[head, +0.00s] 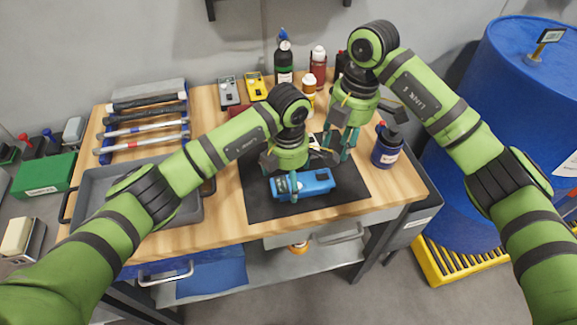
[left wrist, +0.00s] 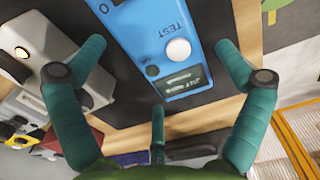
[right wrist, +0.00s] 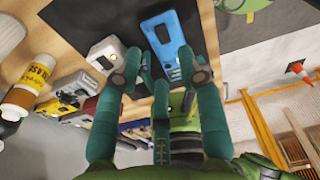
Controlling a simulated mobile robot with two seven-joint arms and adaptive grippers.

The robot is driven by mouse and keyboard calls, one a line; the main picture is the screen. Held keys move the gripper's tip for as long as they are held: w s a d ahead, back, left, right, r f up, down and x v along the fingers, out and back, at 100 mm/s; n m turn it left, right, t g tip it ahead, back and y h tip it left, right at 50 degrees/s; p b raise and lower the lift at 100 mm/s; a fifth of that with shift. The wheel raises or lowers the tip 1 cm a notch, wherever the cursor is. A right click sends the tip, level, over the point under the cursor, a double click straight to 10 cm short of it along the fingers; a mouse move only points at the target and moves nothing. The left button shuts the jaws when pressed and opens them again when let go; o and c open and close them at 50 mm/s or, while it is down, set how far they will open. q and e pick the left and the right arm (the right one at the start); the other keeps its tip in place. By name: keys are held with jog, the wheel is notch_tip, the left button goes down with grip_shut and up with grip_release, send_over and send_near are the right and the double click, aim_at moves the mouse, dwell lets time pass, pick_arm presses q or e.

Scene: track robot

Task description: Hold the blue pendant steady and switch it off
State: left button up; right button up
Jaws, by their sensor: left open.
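The blue pendant (head: 318,183) lies on the dark mat (head: 262,203) near the table's front. In the left wrist view its face (left wrist: 150,40) shows a white round button by the word TEST, a small display and part of an O mark. My left gripper (head: 290,186) is open over the pendant's left part, with its fingers spread around the body; contact is unclear. My right gripper (head: 338,146) hangs behind the pendant, its fingers apart and empty. The right wrist view shows the pendant (right wrist: 172,38) beyond those fingertips.
A pale grey box (left wrist: 30,65) with a lit yellow button stands beside the pendant, largely hidden in the head view. A dark blue bottle (head: 386,147) stands right. Other bottles (head: 284,62) and yellow and grey meters (head: 256,87) stand behind. A grey tray (head: 95,185) is left.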

pick_arm(q)
jog(key=shift+s+f, duration=0.1)
jog(key=shift+f, duration=0.45)
